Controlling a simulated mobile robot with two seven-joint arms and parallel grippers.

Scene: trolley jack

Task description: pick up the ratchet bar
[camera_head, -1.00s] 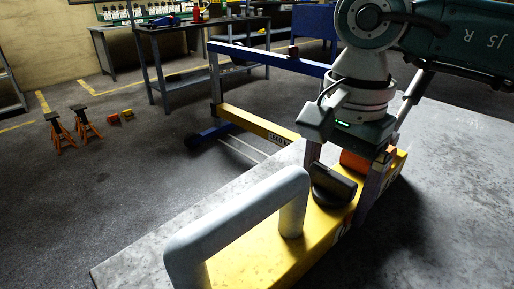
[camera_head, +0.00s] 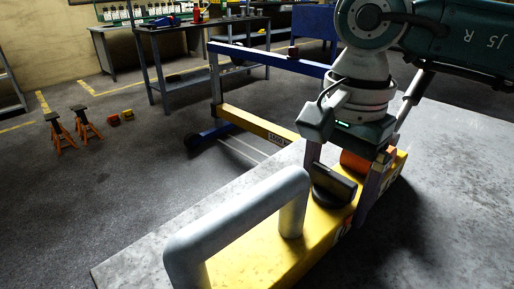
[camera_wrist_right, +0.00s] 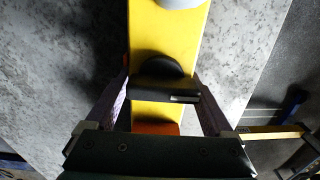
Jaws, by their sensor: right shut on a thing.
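The ratchet bar (camera_head: 321,222) is a long yellow bar with a pale grey loop handle (camera_head: 238,216) at its near end, a black upright piece (camera_head: 333,184) on top and an orange part (camera_head: 355,161) farther along. It lies along the grey worktop. My right gripper (camera_head: 338,198) comes from above, its fingers on both sides of the yellow body around the black piece. The right wrist view shows the fingers (camera_wrist_right: 164,112) against the sides of the bar (camera_wrist_right: 167,35). I cannot tell whether the bar is clear of the worktop. My left gripper is not in view.
The grey worktop (camera_head: 440,195) is bare to the right of the bar.

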